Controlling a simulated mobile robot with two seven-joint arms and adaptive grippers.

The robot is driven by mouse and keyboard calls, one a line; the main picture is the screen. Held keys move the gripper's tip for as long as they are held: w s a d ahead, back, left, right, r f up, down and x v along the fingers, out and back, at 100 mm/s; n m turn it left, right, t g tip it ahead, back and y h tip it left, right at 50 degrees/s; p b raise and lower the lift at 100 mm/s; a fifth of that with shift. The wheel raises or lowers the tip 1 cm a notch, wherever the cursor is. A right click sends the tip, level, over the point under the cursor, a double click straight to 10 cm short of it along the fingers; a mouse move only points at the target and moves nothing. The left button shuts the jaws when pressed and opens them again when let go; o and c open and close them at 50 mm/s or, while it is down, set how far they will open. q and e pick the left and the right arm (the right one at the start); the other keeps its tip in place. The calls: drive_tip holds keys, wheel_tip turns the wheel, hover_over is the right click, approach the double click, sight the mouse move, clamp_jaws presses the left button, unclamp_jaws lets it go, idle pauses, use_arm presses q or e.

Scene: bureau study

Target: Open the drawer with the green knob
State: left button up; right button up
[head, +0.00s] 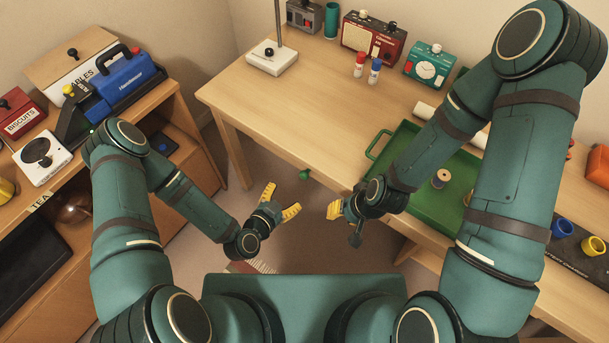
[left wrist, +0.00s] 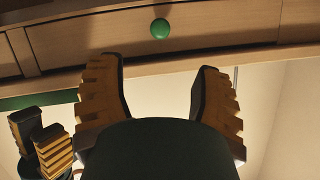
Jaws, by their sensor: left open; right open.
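The green knob (head: 305,175) sticks out below the front edge of the desk. In the left wrist view the knob (left wrist: 160,28) sits on a wooden drawer front (left wrist: 225,25), which looks flush with the panels beside it. My left gripper (head: 281,201) is open and empty, just short of the knob. In its wrist view the two yellow-padded fingers (left wrist: 160,80) stand apart, with the knob beyond them and between them sideways; they do not touch it. My right gripper (head: 338,209) is open and empty, right of the knob; it also shows in the left wrist view (left wrist: 38,138).
The desk (head: 290,110) carries a green tray (head: 384,153) near its front edge, with a spool (head: 440,178) in it, and a red radio (head: 373,39) at the back. A wooden shelf (head: 180,110) with a blue toolbox-like case (head: 125,88) stands left.

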sight(302, 177)
use_arm(q)
drive_tip(key=b+x, duration=0.2)
drive_tip(key=x, duration=1.1)
drive_tip(key=shift+c, duration=0.2)
clamp_jaws()
